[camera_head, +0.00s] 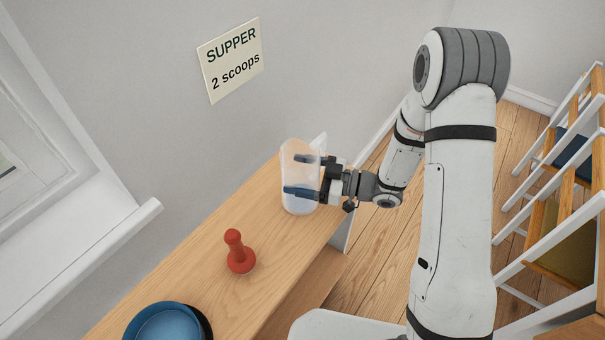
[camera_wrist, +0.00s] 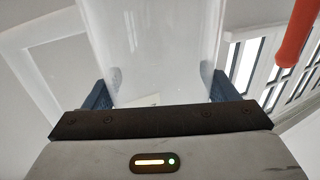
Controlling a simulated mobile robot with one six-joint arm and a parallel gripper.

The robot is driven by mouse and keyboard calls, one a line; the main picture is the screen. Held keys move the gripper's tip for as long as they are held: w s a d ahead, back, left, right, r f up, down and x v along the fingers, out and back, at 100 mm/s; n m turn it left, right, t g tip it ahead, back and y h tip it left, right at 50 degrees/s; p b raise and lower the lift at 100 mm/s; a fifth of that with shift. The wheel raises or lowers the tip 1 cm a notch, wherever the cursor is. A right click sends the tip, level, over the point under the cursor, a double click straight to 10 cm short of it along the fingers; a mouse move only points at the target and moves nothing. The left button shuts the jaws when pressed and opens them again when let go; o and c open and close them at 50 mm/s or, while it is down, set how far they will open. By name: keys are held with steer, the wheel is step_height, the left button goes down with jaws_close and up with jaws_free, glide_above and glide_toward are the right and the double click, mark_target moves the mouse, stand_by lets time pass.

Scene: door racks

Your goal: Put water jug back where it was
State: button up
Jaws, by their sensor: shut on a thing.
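The water jug (camera_head: 299,200) is a clear, pale upright vessel at the far right end of the wooden counter in the head view. My gripper (camera_head: 301,174) reaches it from the right, with its dark blue fingers on either side of the jug, shut on it. In the wrist view the clear jug (camera_wrist: 150,45) fills the middle between the two fingers (camera_wrist: 160,95). Its base appears at or very near the counter top; I cannot tell whether it touches.
A red knobbed object (camera_head: 238,252) stands on the counter (camera_head: 206,270), left of the jug. A blue bowl (camera_head: 168,325) is at the near left. A sign reading "SUPPER 2 scoops" (camera_head: 232,60) hangs on the wall. White-framed wooden racks (camera_head: 560,215) stand at right.

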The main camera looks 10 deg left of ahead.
steer(key=shift+f, duration=0.2)
steer(key=o, duration=1.3)
steer(key=shift+r, duration=0.1)
steer(key=shift+c, duration=0.2)
